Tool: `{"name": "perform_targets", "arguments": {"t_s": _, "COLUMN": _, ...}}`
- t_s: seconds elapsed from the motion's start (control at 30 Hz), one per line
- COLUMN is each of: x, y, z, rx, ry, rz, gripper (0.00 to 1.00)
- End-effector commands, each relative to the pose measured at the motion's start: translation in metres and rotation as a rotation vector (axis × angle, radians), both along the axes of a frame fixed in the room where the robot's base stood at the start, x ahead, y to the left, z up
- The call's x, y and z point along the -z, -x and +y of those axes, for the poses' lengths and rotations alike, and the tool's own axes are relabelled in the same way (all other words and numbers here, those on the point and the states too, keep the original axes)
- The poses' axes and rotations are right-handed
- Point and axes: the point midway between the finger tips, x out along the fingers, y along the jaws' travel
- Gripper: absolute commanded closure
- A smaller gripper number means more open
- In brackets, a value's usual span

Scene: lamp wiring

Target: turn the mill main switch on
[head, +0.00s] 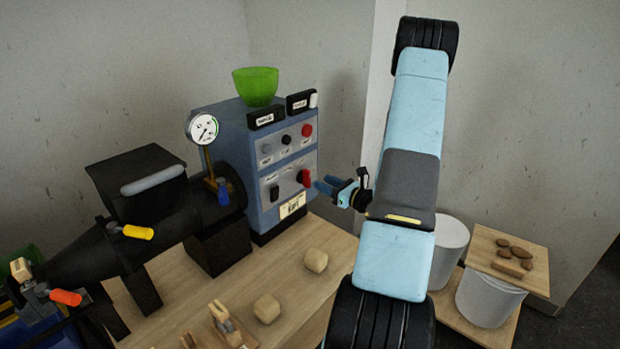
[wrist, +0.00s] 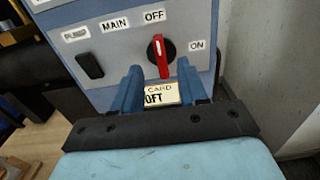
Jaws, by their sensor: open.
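The mill main switch is a red lever handle on a round black base (wrist: 160,48), on the lower panel of the blue-grey control box (head: 232,150). It also shows in the head view (head: 304,178). The handle stands nearly upright, its top end toward the OFF label (wrist: 155,15). The ON label (wrist: 197,45) is to its right. My gripper (head: 321,186) is open and empty, its blue fingers just in front of the switch. In the wrist view the fingertips (wrist: 158,68) appear either side of the handle's lower end. I cannot tell whether they touch it.
A black rocker switch (wrist: 89,66) sits left of the main switch. A card (wrist: 163,93) is below it, partly hidden by my fingers. A green bowl (head: 256,86) stands atop the box. Tan lumps (head: 316,260) lie on the bench. White buckets (head: 487,297) stand at right.

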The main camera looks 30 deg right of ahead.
Motion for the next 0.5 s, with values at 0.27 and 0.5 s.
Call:
{"name": "perform_targets", "arguments": {"t_s": 0.27, "x": 0.000, "y": -0.044, "z": 0.017, "rx": -0.003, "ry": 0.001, "rz": 0.000, "gripper": 0.57}}
{"name": "perform_targets", "arguments": {"t_s": 0.5, "x": 0.000, "y": -0.063, "z": 0.023, "rx": -0.001, "ry": 0.000, "rz": 0.000, "gripper": 0.57}}
